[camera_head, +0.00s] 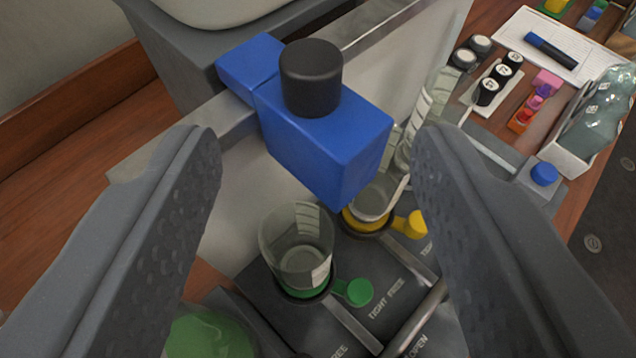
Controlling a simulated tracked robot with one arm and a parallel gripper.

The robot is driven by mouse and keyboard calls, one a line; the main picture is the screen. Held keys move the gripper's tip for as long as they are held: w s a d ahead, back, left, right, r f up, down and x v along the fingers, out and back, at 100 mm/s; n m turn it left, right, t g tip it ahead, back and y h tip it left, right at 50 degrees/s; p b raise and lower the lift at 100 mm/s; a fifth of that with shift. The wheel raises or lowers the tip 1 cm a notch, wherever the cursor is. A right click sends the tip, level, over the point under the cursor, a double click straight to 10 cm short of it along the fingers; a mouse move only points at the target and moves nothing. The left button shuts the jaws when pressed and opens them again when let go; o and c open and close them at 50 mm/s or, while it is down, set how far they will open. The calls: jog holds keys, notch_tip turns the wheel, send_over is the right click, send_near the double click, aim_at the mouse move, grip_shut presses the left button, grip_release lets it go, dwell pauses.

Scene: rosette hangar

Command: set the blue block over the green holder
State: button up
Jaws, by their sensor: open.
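The blue block (325,145) sits on a metal rail (385,22) and has a black knob (311,78) on top. My gripper (317,150) is open, with one finger on each side of the block. Neither finger appears to touch it. The green holder (303,292) is a green ring with a green knob (360,292), below the block and slightly left in the picture. A clear glass beaker (296,245) stands in it. The block appears above and nearer the yellow holder (364,222), which also has glassware in it.
A dark base plate with printed lettering (385,285) carries the holders. A pale panel (240,215) stands behind them. At right are black-capped vials (487,92), small coloured blocks (530,105), a blue marker (551,50) and a white box (560,150). A green object (212,335) is partly hidden at lower left.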

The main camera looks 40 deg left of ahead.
jog(key=shift+v, duration=1.65)
jog(key=shift+w, duration=0.15)
